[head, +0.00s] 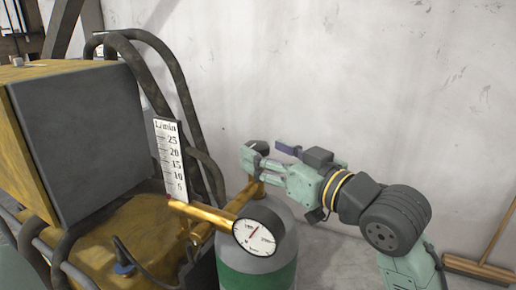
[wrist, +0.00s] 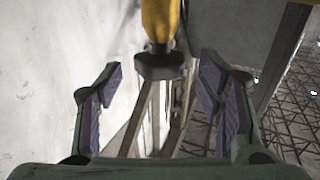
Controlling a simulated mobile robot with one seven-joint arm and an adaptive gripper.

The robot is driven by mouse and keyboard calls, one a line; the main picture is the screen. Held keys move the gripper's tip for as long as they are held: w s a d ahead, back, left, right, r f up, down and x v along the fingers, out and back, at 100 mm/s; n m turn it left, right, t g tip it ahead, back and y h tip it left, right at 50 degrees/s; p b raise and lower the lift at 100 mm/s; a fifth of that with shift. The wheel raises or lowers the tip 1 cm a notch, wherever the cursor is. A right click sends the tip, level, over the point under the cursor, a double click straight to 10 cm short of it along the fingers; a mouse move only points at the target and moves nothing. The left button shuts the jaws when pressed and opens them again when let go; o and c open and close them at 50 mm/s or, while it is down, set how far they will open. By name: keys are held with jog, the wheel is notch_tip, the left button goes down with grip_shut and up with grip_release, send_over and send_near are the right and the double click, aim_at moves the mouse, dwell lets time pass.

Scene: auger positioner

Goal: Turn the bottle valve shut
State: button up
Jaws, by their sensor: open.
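The gas bottle (head: 262,272), grey above and green below, stands at the bottom centre of the head view. A brass fitting (head: 240,200) with a round gauge (head: 258,228) is at its top. The dark valve knob (head: 259,146) sits at the upper end of the brass stem. It also shows in the wrist view (wrist: 161,66), below the yellow stem (wrist: 160,20). My gripper (head: 268,153) is open beside the knob, with purple pads. In the wrist view my gripper (wrist: 159,68) has the knob in line between its fingertips, apart from both pads. Contact is not visible.
A yellow machine with a dark panel (head: 78,125) and thick black hoses (head: 172,75) stands left. A flow scale plate (head: 170,158) rises beside the fitting. A pale wall (head: 350,70) is behind. A broom (head: 482,268) leans at the right.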

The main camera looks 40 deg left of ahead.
jog(key=s+d, duration=0.1)
jog(key=d, duration=0.7)
jog(key=shift+s, duration=0.25)
jog(key=shift+d, duration=0.15)
